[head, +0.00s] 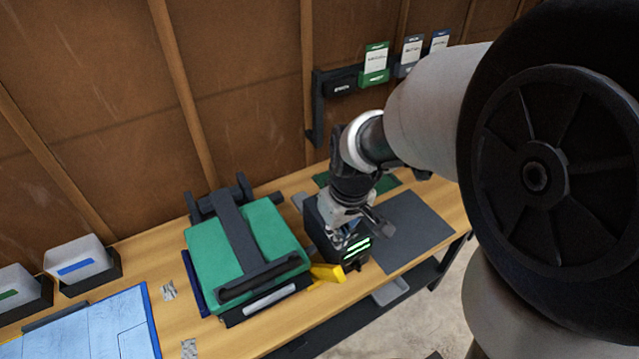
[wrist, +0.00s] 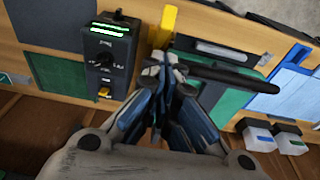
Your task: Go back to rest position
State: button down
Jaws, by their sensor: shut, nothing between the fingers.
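My gripper (wrist: 165,65) is shut and empty, its fingertips together in the wrist view. In the head view my gripper (head: 345,240) hangs over the workbench (head: 177,320), in front of a black box (head: 318,228) with lit green bars. The wrist view shows the box's front (wrist: 107,55) with a knob and a small yellow switch, to the left of my fingers.
A dark grey mat (head: 412,230) lies right of the box. Labelled packets (head: 375,62) hang on a wall rack at the back. White bins (head: 78,262) and a blue-edged board (head: 95,330) are at the left. The bench's front edge drops to the floor.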

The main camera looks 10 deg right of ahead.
dwell(0.3)
jog(key=s+r+m+t+b, duration=0.1)
jog(key=s+r+b, duration=0.2)
jog(key=s, duration=0.5)
jog(key=s+d+r+m+t+b, duration=0.1)
jog(key=s+r+m+b, duration=0.1)
jog(key=s, duration=0.6)
jog(key=shift+r+m+t+b, duration=0.3)
jog(key=shift+r+t+b, duration=0.1)
jog(key=shift+b, duration=0.15)
jog(key=c, duration=2.3)
grip_release()
